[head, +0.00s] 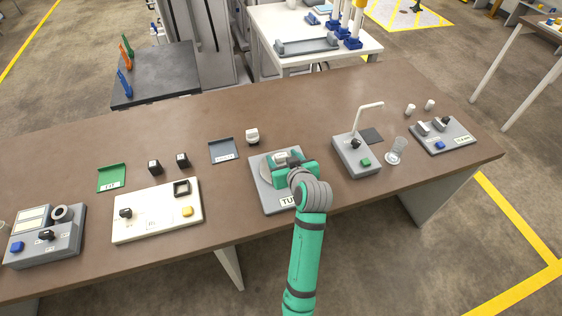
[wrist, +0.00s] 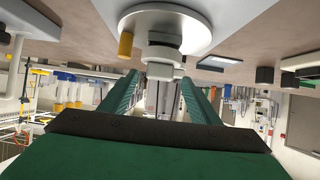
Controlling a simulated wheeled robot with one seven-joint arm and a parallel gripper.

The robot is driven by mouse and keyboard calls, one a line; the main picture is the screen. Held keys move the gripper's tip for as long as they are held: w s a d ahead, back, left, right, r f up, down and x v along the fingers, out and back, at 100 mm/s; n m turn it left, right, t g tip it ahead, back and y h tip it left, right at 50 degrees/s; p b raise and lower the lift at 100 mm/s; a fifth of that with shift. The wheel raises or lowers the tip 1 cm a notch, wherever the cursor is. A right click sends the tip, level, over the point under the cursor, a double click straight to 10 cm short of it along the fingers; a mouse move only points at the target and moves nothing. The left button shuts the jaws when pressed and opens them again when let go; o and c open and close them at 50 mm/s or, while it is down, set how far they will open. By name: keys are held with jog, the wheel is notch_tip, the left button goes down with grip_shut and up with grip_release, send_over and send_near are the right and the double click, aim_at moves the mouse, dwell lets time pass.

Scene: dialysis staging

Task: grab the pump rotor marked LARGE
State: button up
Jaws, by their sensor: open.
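My gripper (head: 288,170) is at the grey unit (head: 270,202) with a round plate, in the middle of the bench; the unit's front label is partly hidden by my arm. In the wrist view my gripper (wrist: 160,88) is open, with one green finger on each side of a pale block on a grey hub (wrist: 164,52). The hub stands on the round plate (wrist: 185,22). Contact with the fingers cannot be told. No LARGE marking is legible, so I cannot tell which piece is that rotor. A white-topped block (head: 252,136) and two dark blocks (head: 154,167) (head: 182,159) stand left of the unit.
A yellow knob (wrist: 125,45) rises beside the hub. A grey-blue tray (head: 223,151), a green tray (head: 112,178) and a white panel (head: 150,223) lie to the left. A grey stand with a bent white arm (head: 368,105) and a clear cup (head: 396,150) are to the right.

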jog(key=shift+x, duration=1.45)
jog(key=shift+d, duration=0.1)
jog(key=shift+f, duration=0.1)
jog(key=c, duration=1.2)
